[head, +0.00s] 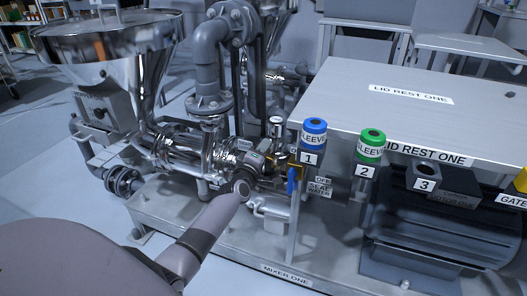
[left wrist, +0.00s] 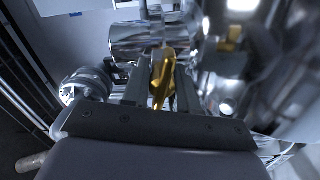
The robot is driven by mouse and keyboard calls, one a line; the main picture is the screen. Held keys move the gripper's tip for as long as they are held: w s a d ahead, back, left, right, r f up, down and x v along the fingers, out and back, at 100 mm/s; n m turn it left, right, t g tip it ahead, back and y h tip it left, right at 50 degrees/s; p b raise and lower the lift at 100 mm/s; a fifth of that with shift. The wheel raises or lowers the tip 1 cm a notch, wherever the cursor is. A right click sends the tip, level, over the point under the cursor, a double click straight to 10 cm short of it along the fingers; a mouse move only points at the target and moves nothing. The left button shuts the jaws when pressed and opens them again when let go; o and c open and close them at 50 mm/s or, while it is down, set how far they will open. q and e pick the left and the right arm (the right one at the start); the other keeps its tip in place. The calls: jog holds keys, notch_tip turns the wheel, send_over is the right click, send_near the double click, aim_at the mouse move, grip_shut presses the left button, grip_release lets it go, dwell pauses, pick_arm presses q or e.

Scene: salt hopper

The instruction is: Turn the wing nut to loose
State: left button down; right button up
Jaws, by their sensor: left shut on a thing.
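The wing nut (left wrist: 162,72) is a gold-yellow piece in the left wrist view, standing between the two fingers of my left gripper (left wrist: 160,92). The fingers are shut on it, in front of shiny steel pipework. In the head view my left arm reaches in from the lower left, and my left gripper (head: 266,165) is at the fittings of the steel machine, mostly hidden by the wrist. A gold-yellow patch (head: 294,163) shows just right of it; I cannot tell whether it is the nut. My right gripper is not in view.
A steel hopper (head: 115,60) stands at the left, with a grey pipe (head: 207,55) behind the gripper. Right of it are a blue lever (head: 291,181), a blue sleeve (head: 314,132), a green sleeve (head: 371,145) and a steel table (head: 440,125). Metalwork crowds closely around the gripper.

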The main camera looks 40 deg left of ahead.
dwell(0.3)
pick_arm(q)
jog(key=c, duration=1.1)
grip_release()
jog(key=shift+o, duration=0.7)
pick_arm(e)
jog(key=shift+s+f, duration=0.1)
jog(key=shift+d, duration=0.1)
pick_arm(q)
jog(key=shift+s+d+p, duration=0.15)
jog(key=shift+s+p, duration=0.3)
jog(key=shift+s, duration=0.15)
jog(key=p+v, duration=0.2)
jog(key=v, duration=0.4)
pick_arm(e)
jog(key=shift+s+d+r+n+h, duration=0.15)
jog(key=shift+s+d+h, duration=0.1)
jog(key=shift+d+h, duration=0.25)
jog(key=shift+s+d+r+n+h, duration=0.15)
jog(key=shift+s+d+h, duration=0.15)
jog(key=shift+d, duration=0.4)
